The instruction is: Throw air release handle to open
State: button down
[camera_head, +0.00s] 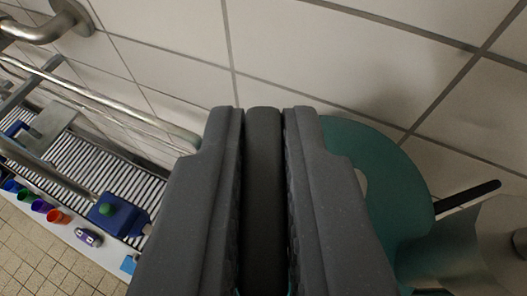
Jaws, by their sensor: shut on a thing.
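My gripper (264,112) fills the middle of the view, with its two grey fingers close together and pointing up the picture. It is shut on a dark, rounded bar, which looks like the air release handle (263,180). The bar lies lengthwise between the fingers, and both fingers touch it. Its lower end and whatever it is fixed to are hidden by the fingers.
A teal rounded body (385,175) stands behind and right of my gripper, with a thin black lever (468,197) beside it. A white tiled wall (330,60) lies behind. Metal pipes (100,98), a grating (75,165) and several coloured cups (40,206) are at left.

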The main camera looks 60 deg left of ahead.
jog(key=shift+w+d+n+g+y+b, duration=0.1)
jog(key=shift+w+n+g+y+b, duration=0.05)
jog(key=shift+n+g+y+b, duration=0.5)
jog(key=shift+n, duration=0.25)
jog(key=shift+r+n+g+b, duration=0.1)
jog(key=shift+n+g+b, duration=0.4)
jog(key=shift+g, duration=0.15)
jog(key=c, duration=1.5)
grip_release()
jog(key=shift+d, duration=0.1)
jog(key=b+v, duration=0.4)
jog(key=v, duration=0.9)
jog(key=shift+d, duration=0.25)
